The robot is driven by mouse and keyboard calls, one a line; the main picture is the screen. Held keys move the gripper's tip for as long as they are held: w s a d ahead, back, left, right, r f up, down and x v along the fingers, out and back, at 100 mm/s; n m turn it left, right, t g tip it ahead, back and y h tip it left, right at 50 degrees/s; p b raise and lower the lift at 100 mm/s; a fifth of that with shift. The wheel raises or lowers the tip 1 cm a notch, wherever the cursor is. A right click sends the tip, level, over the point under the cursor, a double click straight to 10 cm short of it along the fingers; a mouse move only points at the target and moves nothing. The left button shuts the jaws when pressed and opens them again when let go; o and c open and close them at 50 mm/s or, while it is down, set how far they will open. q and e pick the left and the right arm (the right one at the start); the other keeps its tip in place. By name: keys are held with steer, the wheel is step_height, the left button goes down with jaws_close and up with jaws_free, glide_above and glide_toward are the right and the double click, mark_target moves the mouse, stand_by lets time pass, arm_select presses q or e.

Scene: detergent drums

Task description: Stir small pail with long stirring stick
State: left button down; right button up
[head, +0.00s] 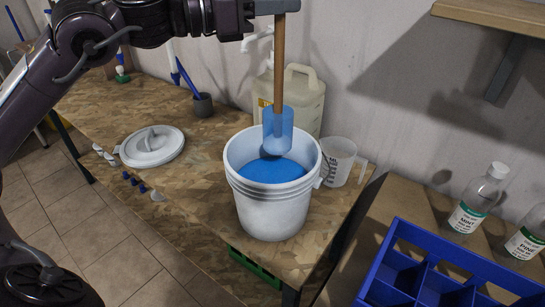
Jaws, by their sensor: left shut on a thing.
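The small white pail (270,207) stands upright on the wooden worktable, open, with blue liquid (268,171) inside. My left gripper (279,6) is at the top edge of the head view, shut on the wooden handle of the long stirring stick (279,62). The stick hangs nearly upright over the pail. I cannot tell whether the paddle's end touches the liquid. My right gripper is not in view.
A white lid (152,146) lies left of the pail. A beige jug (305,98) and a measuring cup (337,161) stand close behind and right. A dark cup (203,105) holds a blue tool. A blue crate (393,276) and bottles (474,203) are at right.

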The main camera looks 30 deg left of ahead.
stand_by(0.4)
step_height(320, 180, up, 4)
steer(key=p, duration=0.4)
stand_by(0.3)
